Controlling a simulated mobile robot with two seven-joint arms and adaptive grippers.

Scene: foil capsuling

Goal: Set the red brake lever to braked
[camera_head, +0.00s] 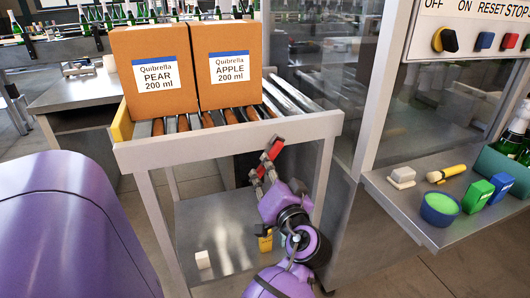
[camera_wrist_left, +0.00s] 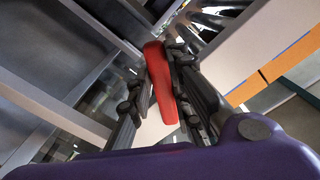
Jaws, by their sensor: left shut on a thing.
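The red brake lever (camera_head: 272,149) is at the front edge of the roller conveyor (camera_head: 225,142), below its right part. It points up and to the right in the head view. My left gripper (camera_head: 263,168) reaches up to it from below and is shut on it. In the left wrist view the red lever (camera_wrist_left: 160,82) lies between the two dark fingers of the left gripper (camera_wrist_left: 163,72). The fingers hide part of its right side. The lever's pivot is not clearly visible. My right gripper is not in view.
Two cardboard boxes, marked PEAR (camera_head: 158,75) and APPLE (camera_head: 227,68), stand on the rollers. A side shelf (camera_head: 400,205) at right holds a brush, a green-filled bowl and bottles.

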